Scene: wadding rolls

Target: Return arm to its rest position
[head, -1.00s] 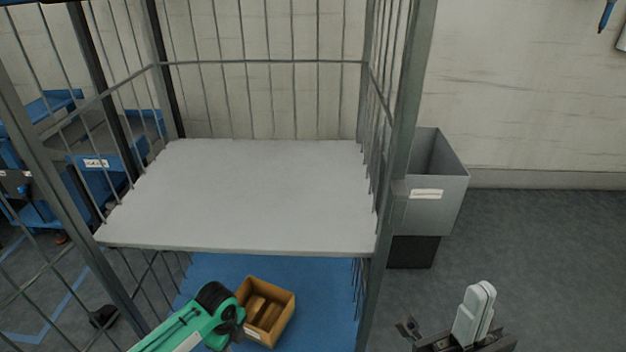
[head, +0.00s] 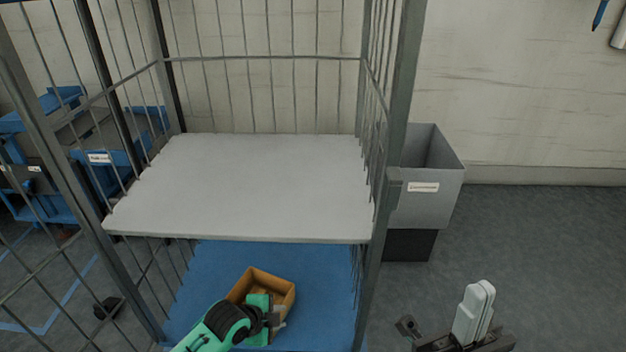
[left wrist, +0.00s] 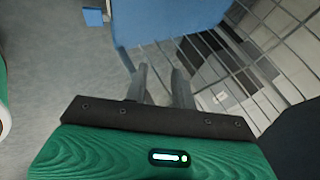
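My left arm reaches in from the bottom of the head view, green with a black joint. Its gripper (head: 277,318) is beside and in front of a small orange-brown box (head: 270,279), hiding part of it. In the left wrist view its two grey fingers (left wrist: 161,80) stand a little apart, with nothing visible between them. My right gripper (head: 474,312) is at the lower right over the floor, with its pale fingers together and nothing seen in them. The box's contents are mostly hidden now.
The box stands on the blue lower deck (head: 220,271) of a barred cage trolley. A bare grey shelf (head: 250,185) spans above it, and a post (head: 397,130) stands at right. A grey bin (head: 425,195) is beside the cage. Floor at right is clear.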

